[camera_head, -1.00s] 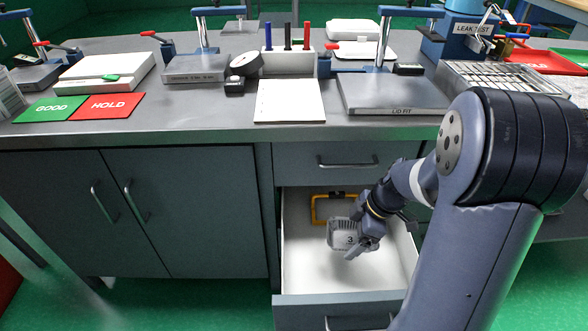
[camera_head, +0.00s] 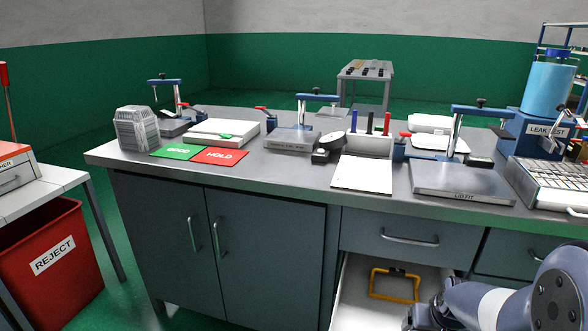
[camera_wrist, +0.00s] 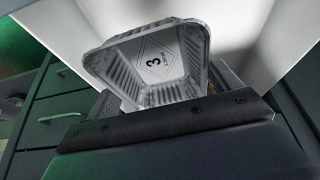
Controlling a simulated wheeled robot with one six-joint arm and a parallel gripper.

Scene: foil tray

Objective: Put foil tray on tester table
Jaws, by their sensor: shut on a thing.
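The foil tray (camera_wrist: 110,61) is a silver, ribbed, open tray marked with a 3 in a diamond. In the wrist view it is tilted with its inside towards the camera. My gripper (camera_wrist: 170,122) is shut on the tray's near side, with its dark jaw across the bottom of the view. White drawer walls show behind the tray; its height above the drawer floor is unclear. In the head view the tray is out of sight and only part of my arm shows at lower right. The grey bench (camera_head: 290,178) carries test stations marked LID FIT (camera_head: 462,184) and LEAK TEST (camera_head: 531,130).
The open white drawer (camera_head: 360,300) holds a yellow frame (camera_head: 395,285). Green GOOD (camera_head: 183,151) and red HOLD (camera_head: 220,156) mats lie on the bench near stacked foil trays (camera_head: 136,128). A red REJECT bin (camera_head: 60,262) stands at left. A white sheet (camera_head: 363,174) lies mid-bench.

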